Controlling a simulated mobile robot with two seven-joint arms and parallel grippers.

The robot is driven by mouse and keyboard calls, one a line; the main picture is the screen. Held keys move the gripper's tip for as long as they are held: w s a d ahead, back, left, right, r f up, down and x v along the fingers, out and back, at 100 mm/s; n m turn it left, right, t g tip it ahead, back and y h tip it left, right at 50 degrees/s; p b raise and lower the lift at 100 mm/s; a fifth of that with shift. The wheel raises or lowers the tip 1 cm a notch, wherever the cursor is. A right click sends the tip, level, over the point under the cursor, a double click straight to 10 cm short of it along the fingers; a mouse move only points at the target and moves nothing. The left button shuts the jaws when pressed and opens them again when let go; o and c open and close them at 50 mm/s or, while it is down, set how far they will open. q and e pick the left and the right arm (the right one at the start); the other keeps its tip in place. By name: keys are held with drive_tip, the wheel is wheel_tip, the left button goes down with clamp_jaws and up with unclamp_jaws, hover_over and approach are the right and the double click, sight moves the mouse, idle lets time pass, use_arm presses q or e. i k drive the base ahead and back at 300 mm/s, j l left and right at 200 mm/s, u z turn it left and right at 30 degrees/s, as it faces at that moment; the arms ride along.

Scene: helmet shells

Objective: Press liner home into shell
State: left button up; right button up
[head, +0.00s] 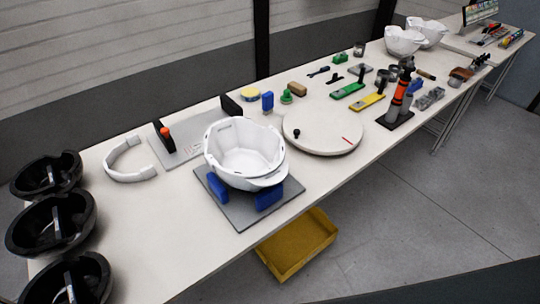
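A white helmet shell (215,152) sits open side up on a grey fixture plate (239,213) near the table's front edge. Blue blocks (268,198) stand on the plate at its front. Inside the shell's opening is a smooth, white, faceted inner surface with small dark slots along the rim. I cannot tell whether this is a separate liner or how deep it sits. Neither of my grippers is in view.
Several black bowl-shaped parts (50,222) line the left end. A white curved band (130,174) lies nearby. Right of the fixture are a round white turntable (322,132), tools and an orange-black upright device (401,92). A yellow bin (298,245) stands below.

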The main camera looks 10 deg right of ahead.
sight(248, 155)
drive_tip(key=u, duration=1.5)
drive_tip(key=k+l+u, duration=0.1)
drive_tip(key=k+u, duration=0.15)
drive_tip(key=u, duration=0.15)
drive_tip(key=k+u, duration=0.55)
drive_tip(key=u, duration=0.2)
